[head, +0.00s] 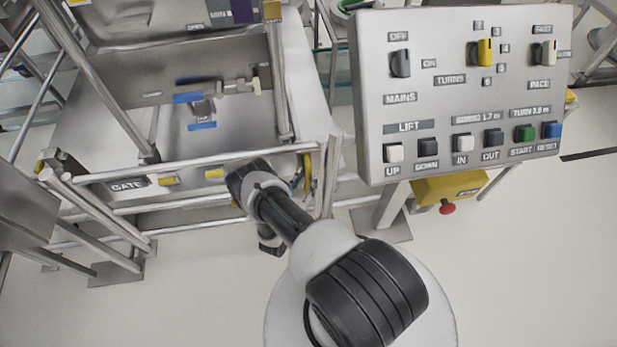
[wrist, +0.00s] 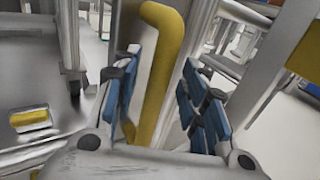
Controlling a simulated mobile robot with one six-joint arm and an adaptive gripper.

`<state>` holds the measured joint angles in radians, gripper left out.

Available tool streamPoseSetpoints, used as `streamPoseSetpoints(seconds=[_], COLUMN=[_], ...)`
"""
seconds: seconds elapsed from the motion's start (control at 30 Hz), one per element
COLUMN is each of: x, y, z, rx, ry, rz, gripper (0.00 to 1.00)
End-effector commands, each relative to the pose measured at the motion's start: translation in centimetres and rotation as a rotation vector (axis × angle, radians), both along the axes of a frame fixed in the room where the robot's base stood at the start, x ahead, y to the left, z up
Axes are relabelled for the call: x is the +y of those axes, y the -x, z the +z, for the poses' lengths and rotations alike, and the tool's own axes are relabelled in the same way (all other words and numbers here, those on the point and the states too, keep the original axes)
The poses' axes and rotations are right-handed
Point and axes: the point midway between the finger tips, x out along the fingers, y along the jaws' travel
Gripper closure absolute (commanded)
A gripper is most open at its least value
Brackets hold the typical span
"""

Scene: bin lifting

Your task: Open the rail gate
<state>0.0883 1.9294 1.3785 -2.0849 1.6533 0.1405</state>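The rail gate (head: 190,165) is a set of horizontal metal tubes with a GATE label (head: 128,184) at the left of the head view. It spans the front of the metal bay. A yellow handle (head: 307,172) stands at its right end by the post. In the wrist view the yellow handle (wrist: 160,60) is a bent bar rising between the blue pads of my gripper (wrist: 160,78). The fingers are apart, with a visible gap between the bar and the right pads. Contact with the left pads cannot be told. In the head view my wrist partly hides the rails.
A control panel (head: 465,95) with knobs and buttons stands right of the gate, with a yellow box and red stop button (head: 447,208) below it. A metal post (head: 328,175) stands close to the handle. The floor (head: 510,260) at lower right is clear.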

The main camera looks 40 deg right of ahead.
Motion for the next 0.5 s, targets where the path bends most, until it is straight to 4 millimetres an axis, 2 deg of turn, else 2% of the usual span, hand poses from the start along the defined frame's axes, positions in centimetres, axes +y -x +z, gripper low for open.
streamPoseSetpoints(seconds=[0.03,0.2,0.5], x=[-0.7,-1.7,-1.9], y=[-0.2,-0.8,-0.9], z=[-0.1,0.0,0.0], rx=[-0.002,0.0,0.0], ry=[-0.001,0.0,0.0], rz=[-0.004,0.0,0.001], gripper=[0.6,0.6,0.6])
